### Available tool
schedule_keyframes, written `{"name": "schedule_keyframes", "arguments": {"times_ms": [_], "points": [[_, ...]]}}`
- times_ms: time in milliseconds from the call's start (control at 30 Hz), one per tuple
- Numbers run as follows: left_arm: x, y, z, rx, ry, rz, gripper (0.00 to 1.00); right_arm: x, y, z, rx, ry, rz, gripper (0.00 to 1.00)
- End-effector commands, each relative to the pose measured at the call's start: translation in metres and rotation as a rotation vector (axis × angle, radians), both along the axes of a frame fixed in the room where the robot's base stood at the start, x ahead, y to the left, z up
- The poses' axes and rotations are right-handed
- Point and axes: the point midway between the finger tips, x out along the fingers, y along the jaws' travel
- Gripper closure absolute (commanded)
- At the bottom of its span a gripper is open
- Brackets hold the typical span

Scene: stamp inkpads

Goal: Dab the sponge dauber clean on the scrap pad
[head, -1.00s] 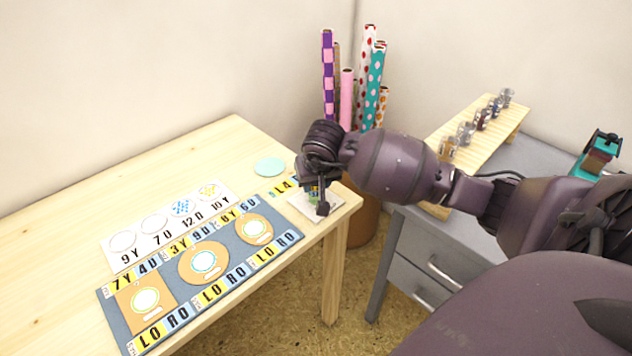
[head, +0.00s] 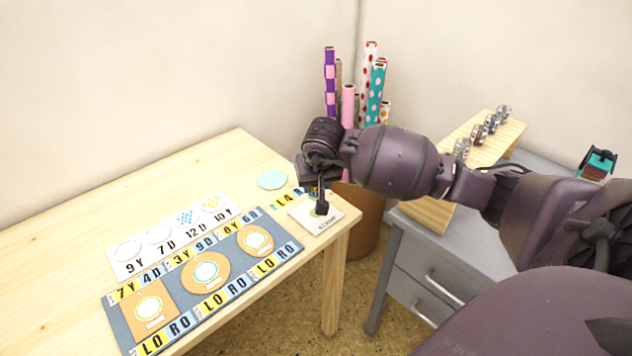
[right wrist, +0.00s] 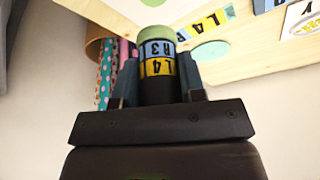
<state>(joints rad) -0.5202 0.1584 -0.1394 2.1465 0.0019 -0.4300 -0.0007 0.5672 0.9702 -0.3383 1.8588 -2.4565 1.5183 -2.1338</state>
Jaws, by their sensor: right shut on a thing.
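My right gripper (head: 320,200) is shut on the sponge dauber (right wrist: 155,62), over the near right corner of the table. The dauber has a dark body, a yellow band reading L4, a blue band reading R3, and a green sponge end. In the head view it is mostly hidden by the gripper. The white scrap pad (head: 331,221) lies beneath, and its edge also shows behind the sponge in the right wrist view (right wrist: 180,8). A green spot shows on the pad near the gripper. I cannot tell whether the sponge touches the pad. My left gripper is not in view.
A blue-grey board (head: 222,318) with tan shapes and lettered strips lies left of the pad. Beyond it are a white card (head: 130,262) with circles and a pale green disc (head: 271,180). Patterned rolls (head: 347,105) stand behind the table. A grey cabinet (head: 400,265) is at right.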

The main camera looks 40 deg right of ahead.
Motion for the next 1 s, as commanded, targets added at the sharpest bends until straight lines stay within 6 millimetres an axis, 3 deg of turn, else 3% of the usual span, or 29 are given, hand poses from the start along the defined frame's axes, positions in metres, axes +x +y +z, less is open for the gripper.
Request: {"name": "schedule_keyframes", "arguments": {"times_ms": [267,600,1000], "points": [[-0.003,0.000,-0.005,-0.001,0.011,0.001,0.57,0.000,0.000,0.000,0.001,0.000,0.000,0.80],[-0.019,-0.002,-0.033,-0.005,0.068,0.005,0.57,-0.001,0.001,-0.036,0.000,0.006,0.001,0.80],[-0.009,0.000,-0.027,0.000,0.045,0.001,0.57,-0.001,0.001,-0.044,0.001,-0.001,-0.001,0.80]]}}
